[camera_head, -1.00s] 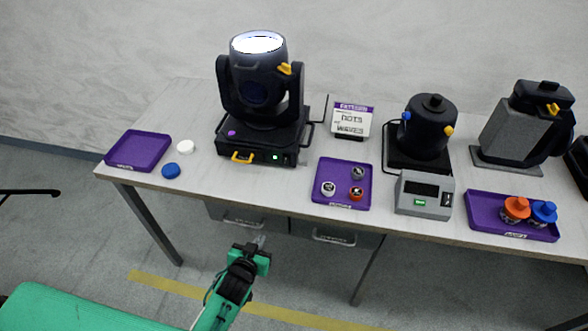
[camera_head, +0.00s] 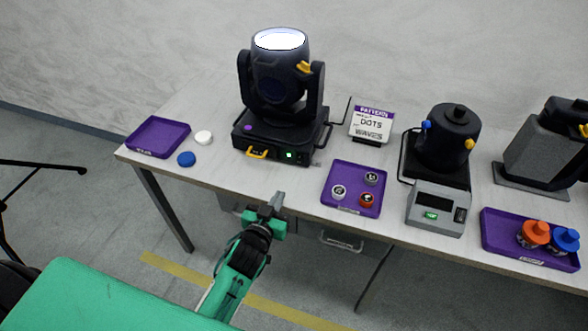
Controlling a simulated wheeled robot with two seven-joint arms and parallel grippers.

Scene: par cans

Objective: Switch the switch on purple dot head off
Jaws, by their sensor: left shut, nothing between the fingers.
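The moving head with a purple dot (camera_head: 248,127) on its base is the black lamp (camera_head: 275,85) at the back left of the table. Its lens at the top glows white. The front of its base carries a yellow handle, a green-lit switch (camera_head: 289,155) and a small dark part to the right of it. My left gripper (camera_head: 275,200) is shut and empty. It is in front of the table edge, below the base in the picture and apart from it. My right gripper is not in view.
On the table (camera_head: 230,180) are a purple tray (camera_head: 158,137), a white cap (camera_head: 203,138), a blue cap (camera_head: 186,159), a tray of small round pieces (camera_head: 352,208), a sign (camera_head: 371,124), a grey box (camera_head: 437,209), other fixtures (camera_head: 449,140) and a tray with bottles (camera_head: 500,233).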

